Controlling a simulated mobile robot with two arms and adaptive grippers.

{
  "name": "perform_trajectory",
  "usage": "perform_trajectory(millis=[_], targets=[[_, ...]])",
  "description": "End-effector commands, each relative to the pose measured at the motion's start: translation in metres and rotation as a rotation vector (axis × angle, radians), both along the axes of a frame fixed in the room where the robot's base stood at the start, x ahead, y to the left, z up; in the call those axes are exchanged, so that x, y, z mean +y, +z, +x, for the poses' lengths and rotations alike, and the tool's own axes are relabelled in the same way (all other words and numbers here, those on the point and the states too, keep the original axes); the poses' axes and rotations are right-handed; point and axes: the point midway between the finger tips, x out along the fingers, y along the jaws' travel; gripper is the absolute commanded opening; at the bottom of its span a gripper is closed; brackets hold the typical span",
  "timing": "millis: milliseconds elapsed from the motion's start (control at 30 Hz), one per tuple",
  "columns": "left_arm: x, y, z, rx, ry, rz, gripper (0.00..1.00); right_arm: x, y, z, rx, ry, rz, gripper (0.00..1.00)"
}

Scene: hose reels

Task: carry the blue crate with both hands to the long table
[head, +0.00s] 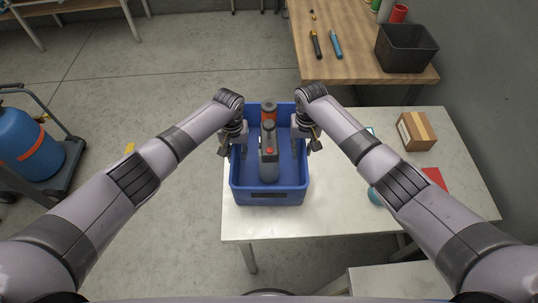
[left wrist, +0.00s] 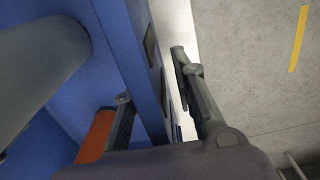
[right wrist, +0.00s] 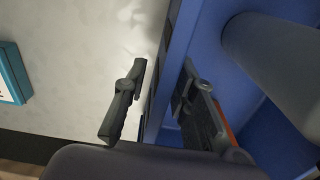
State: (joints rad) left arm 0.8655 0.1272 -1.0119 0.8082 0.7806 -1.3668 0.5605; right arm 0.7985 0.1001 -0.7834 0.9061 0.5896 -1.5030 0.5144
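The blue crate (head: 268,197) stands upright on the near left part of a white-topped table (head: 345,216). It holds a grey bottle-like thing with a red button (head: 269,155) and an orange-and-grey cylinder (head: 268,112). My left gripper (head: 233,146) is at the crate's left wall. In the left wrist view one finger is inside the crate and one outside, with a gap to the wall (left wrist: 150,65). My right gripper (head: 305,140) straddles the right wall likewise; in the right wrist view its outer finger is apart from the wall (right wrist: 180,50).
A wooden table (head: 345,65) with a black bin (head: 405,48) and tools stands behind at the right. A cardboard box (head: 415,131) lies on the white table. A cart with a blue tank (head: 27,143) stands at the left. The floor between is clear.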

Motion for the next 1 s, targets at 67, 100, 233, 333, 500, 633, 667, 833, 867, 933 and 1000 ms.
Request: perform_trajectory(millis=[67,100,233,333,500,633,667,833,867,933,1000], targets=[[0.0000,0.0001,0.0000,0.000,0.000,0.000,0.18,0.0001,0.0001,0.0000,0.000,0.000,0.000,0.18],[0.0000,0.0001,0.0000,0.000,0.000,0.000,0.15,0.0001,0.0002,0.0000,0.000,0.000,0.000,0.15],[0.0001,0.0002,0.0000,0.000,0.000,0.000,0.06,0.0001,0.0002,0.0000,0.000,0.000,0.000,0.06],[0.0001,0.0002,0.0000,0.000,0.000,0.000,0.00,0.0000,0.0003,0.0000,0.000,0.000,0.000,0.00],[0.0002,0.0003,0.0001,0.000,0.001,0.000,0.00,0.0000,0.0003,0.0000,0.000,0.000,0.000,0.00],[0.0003,0.0003,0.0001,0.000,0.001,0.000,0.00,0.0000,0.0003,0.0001,0.000,0.000,0.000,0.00],[0.0003,0.0003,0.0001,0.000,0.001,0.000,0.00,0.0000,0.0003,0.0001,0.000,0.000,0.000,0.00],[0.0003,0.0003,0.0001,0.000,0.001,0.000,0.00,-0.0001,0.0004,0.0001,0.000,0.000,0.000,0.00],[0.0003,0.0003,0.0001,0.000,0.001,0.000,0.00,-0.0001,0.0004,0.0001,0.000,0.000,0.000,0.00],[0.0004,0.0004,0.0001,0.000,0.001,0.000,0.00,-0.0001,0.0004,0.0001,0.000,0.000,0.000,0.00],[0.0004,0.0003,0.0001,0.000,0.001,0.001,0.00,-0.0002,0.0004,0.0001,0.000,0.000,0.000,0.00]])
